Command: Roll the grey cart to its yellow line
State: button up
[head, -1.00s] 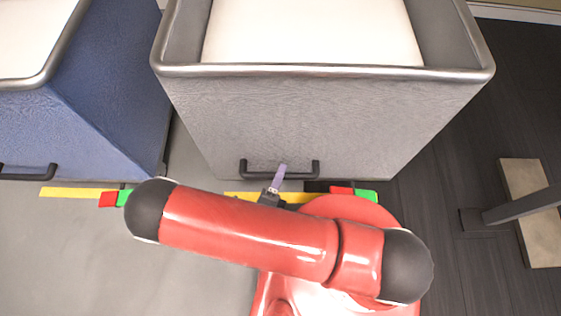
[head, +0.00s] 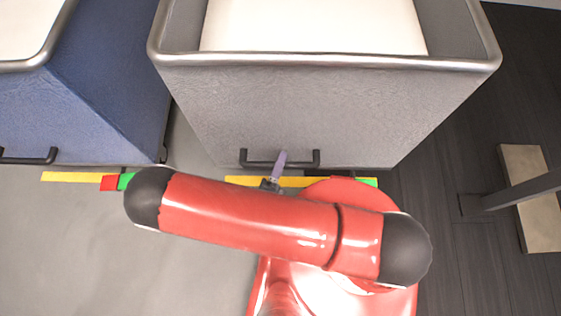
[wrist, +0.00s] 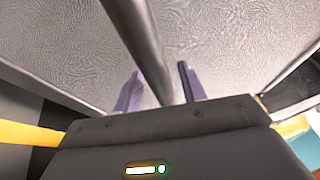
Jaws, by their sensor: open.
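The grey cart (head: 300,110) stands in front of me, with a metal rim and a white top inside. Its black handle (head: 300,165) is on the lower front face. My gripper (head: 280,158) is at the handle, with a purple finger showing. In the wrist view the handle bar (wrist: 148,45) runs between the two spread purple fingers; I cannot tell whether either touches it. The yellow line (head: 240,181) lies on the floor just in front of the cart's lower edge, with a green patch (head: 370,182) at its right end. My arm hides part of the line.
A blue cart (head: 100,110) stands close at the left, with its own yellow line (head: 70,177), red patch (head: 109,183) and green patch. A grey post and tan board (head: 535,200) stand at the right on dark floor. Light floor is clear at lower left.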

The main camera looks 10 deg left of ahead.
jog(key=shift+s, duration=0.1)
jog(key=v, duration=0.7)
jog(key=shift+s+b, duration=0.3)
jog(key=shift+a+f, duration=0.1)
